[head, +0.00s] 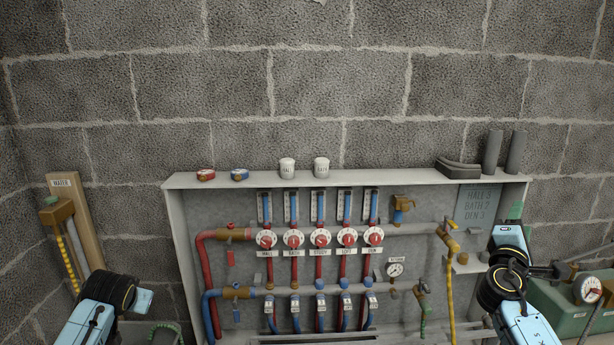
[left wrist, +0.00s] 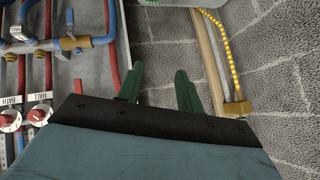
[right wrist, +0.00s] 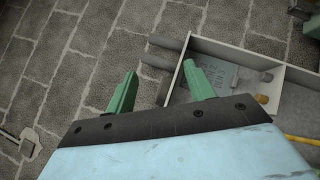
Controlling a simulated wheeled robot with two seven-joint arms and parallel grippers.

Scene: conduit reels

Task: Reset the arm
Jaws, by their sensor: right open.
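My right arm (head: 515,285) comes in at the lower right of the head view, bent upward. Its gripper (head: 517,216) is by the right end of the manifold cabinet. In the right wrist view the green fingers (right wrist: 160,75) are apart with nothing between them. My left arm (head: 103,300) is at the lower left of the head view, where its fingers are hard to make out. In the left wrist view the left gripper's green fingers (left wrist: 158,82) are apart and empty, over the gap between the pipework and the wooden board.
The open grey cabinet (head: 345,180) holds red and blue pipes and a row of red-centred dials (head: 320,238). Two white pots (head: 287,168), small red and blue reels and dark tubes (head: 492,152) are on its top. A wooden board (head: 78,220) leans left; a green box (head: 565,305) stands right.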

